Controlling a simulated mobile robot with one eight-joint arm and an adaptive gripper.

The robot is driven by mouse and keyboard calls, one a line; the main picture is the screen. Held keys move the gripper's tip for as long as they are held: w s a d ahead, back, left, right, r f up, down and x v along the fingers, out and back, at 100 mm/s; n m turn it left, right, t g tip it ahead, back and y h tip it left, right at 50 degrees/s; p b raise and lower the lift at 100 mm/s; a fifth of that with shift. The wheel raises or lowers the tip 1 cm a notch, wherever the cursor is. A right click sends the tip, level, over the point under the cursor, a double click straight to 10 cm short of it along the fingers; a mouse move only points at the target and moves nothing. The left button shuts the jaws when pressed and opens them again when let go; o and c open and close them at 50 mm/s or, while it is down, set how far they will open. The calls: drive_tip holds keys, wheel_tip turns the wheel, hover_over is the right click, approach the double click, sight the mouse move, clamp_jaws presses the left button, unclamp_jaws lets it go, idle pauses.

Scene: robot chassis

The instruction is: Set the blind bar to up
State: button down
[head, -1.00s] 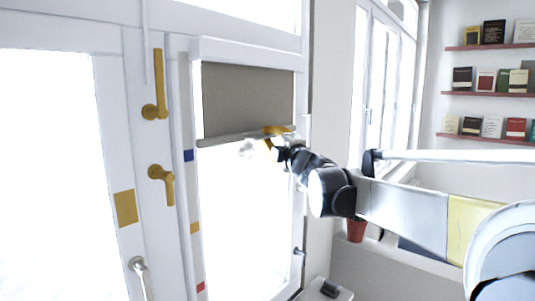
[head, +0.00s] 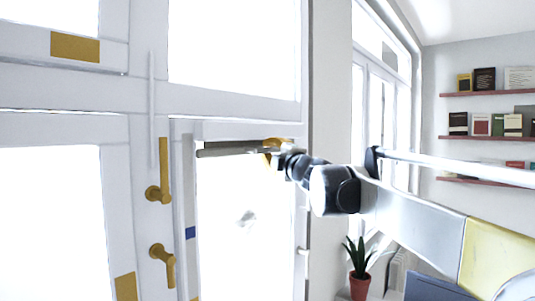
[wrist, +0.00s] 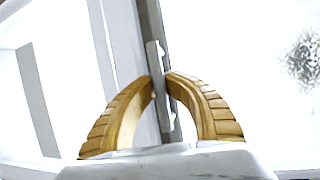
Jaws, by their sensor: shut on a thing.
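The blind bar (head: 228,150) is a thin grey-brown bar lying nearly level just under the top of the window frame. Almost no blind fabric shows above it. My gripper (head: 271,150) is at the bar's right end, its yellow fingers closed around it. In the wrist view the bar (wrist: 150,30) runs upright in the picture between the two ribbed yellow fingertips (wrist: 159,82), which press on it from both sides. A slotted light-grey piece (wrist: 158,90) lies along the bar there.
The white window frame (head: 250,131) is close above the bar. Brass handles (head: 162,180) are on the frame to the left. A potted plant (head: 359,286) stands at lower right, and shelves with books (head: 483,95) hang on the right wall.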

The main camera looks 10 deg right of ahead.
drive_tip(key=shift+r, duration=0.15)
drive_tip(key=c, duration=1.6)
unclamp_jaws()
drive_tip(key=shift+o, duration=0.9)
drive_tip(key=shift+s+d+r, duration=0.1)
drive_tip(key=shift+s, duration=0.3)
drive_tip(key=shift+f, duration=0.2)
drive_tip(key=v, duration=1.2)
drive_tip(key=shift+r, duration=0.1)
